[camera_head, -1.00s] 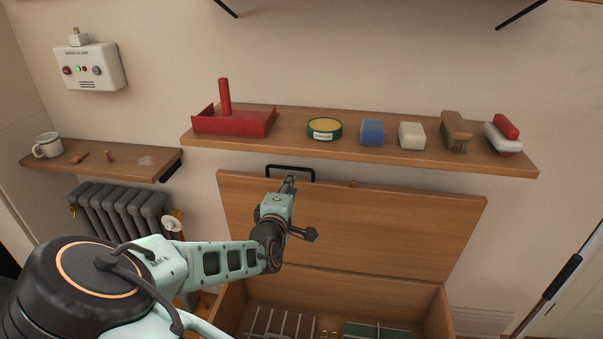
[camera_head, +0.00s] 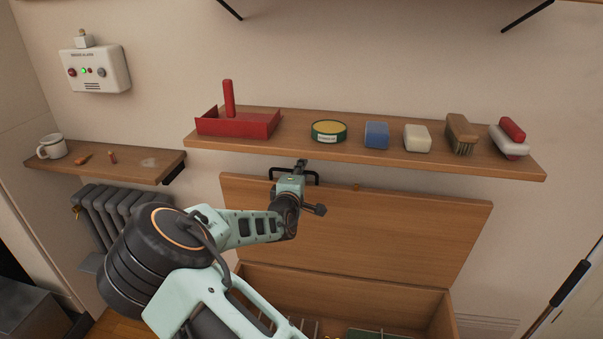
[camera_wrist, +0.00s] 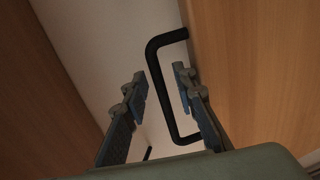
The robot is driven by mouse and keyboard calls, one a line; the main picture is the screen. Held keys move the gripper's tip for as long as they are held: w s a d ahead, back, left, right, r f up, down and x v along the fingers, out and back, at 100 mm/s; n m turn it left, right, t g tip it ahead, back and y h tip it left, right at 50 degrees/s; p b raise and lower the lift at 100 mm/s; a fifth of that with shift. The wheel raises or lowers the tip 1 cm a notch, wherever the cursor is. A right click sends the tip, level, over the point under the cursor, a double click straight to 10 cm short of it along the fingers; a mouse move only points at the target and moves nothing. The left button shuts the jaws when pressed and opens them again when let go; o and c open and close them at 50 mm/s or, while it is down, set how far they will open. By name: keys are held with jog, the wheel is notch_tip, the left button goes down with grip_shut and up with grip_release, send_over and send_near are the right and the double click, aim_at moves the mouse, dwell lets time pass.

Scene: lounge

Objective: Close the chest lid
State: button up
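The wooden chest lid (camera_head: 400,220) stands raised, leaning back toward the wall below the long shelf. Its black handle (camera_head: 274,172) is at the top edge, left of the lid's middle. The open chest (camera_head: 350,283) is below. My gripper (camera_head: 301,165) is at the handle, near the shelf's front edge. In the wrist view, my gripper (camera_wrist: 160,76) is open, and the black handle bar (camera_wrist: 165,95) appears between its two fingers, with gaps on both sides. I cannot tell whether the fingertips reach past the bar in depth.
The long shelf (camera_head: 400,160) sits just above the lid and holds a red dustpan (camera_head: 240,123), a round tin (camera_head: 328,131), blocks and brushes. A smaller shelf (camera_head: 120,168) with a mug (camera_head: 52,147) and a radiator (camera_head: 105,212) are on the left.

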grip_shut()
dwell(0.3)
jog(key=shift+s, duration=0.1)
